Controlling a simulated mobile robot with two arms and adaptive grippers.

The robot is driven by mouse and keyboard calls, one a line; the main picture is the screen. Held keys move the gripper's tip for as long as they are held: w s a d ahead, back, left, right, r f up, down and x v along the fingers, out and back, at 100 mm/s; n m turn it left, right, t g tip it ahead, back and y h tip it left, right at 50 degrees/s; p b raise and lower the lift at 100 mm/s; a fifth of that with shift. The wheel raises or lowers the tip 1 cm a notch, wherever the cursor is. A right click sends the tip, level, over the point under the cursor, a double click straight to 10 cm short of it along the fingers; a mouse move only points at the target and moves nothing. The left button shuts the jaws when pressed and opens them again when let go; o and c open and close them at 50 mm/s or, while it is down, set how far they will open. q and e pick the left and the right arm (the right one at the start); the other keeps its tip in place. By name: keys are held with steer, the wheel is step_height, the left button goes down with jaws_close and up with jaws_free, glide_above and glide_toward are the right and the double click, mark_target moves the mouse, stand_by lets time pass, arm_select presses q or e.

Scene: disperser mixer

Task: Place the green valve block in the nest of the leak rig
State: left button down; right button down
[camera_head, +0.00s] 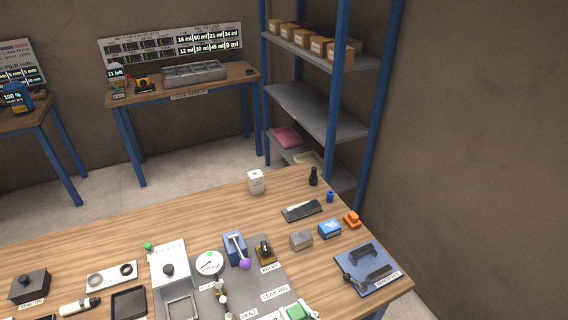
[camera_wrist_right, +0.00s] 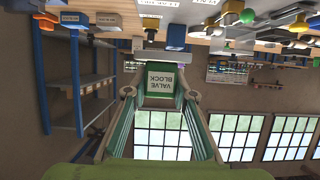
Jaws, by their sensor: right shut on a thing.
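The green valve block (camera_head: 295,312) shows at the bottom edge of the head view, in front of the leak rig's label. My right gripper (camera_head: 299,316) is shut on it; the arm is mostly cut off. In the right wrist view the block (camera_wrist_right: 160,84), with a white "VALVE BLOCK" label, sits between the fingertips. The leak rig (camera_head: 262,278) is a grey plate carrying a round gauge (camera_head: 209,263), a blue lever unit with a purple ball (camera_head: 236,249), and a black-and-yellow valve (camera_head: 265,252). I cannot make out its nest clearly. My left gripper is not in view.
A white box with a black knob (camera_head: 168,269) stands left of the gauge. A grey block (camera_head: 301,240), a blue block (camera_head: 329,229), an orange part (camera_head: 352,219) and a blue tray (camera_head: 369,272) lie to the right. Bare wood (camera_head: 205,213) lies behind the rig.

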steer(key=w+d+f+n+y+b, duration=0.1)
steer(key=w+d+f+b, duration=0.15)
steer(key=d+b, duration=0.3)
steer(key=w+d+f+y+b, duration=0.1)
steer(key=w+d+b, duration=0.25)
steer(key=d, duration=0.35)
steer(key=s+r+n+g+y+b, duration=0.4)
steer(key=s+r+n+g+b, duration=0.15)
steer(key=r, duration=0.35)
steer(key=w+a+f+m+t+h+p, duration=0.1)
steer(key=w+f+m+t+h+p, duration=0.4)
steer(key=f+p, duration=0.4)
steer(key=shift+m+t+h, duration=0.25)
steer(key=shift+m+h, duration=0.25)
steer(key=shift+m, duration=0.25)
steer(key=s+a+r+p, duration=0.1)
steer(key=a, duration=0.3)
steer(key=s+a+r+p, duration=0.1)
steer(key=s+a+p, duration=0.1)
steer(key=a, duration=0.1)
steer(key=s+a+r+p, duration=0.1)
steer(key=s+a+p, duration=0.1)
steer(key=a, duration=0.2)
steer(key=shift+s+a+r, duration=0.25)
steer(key=shift+a+r, duration=0.05)
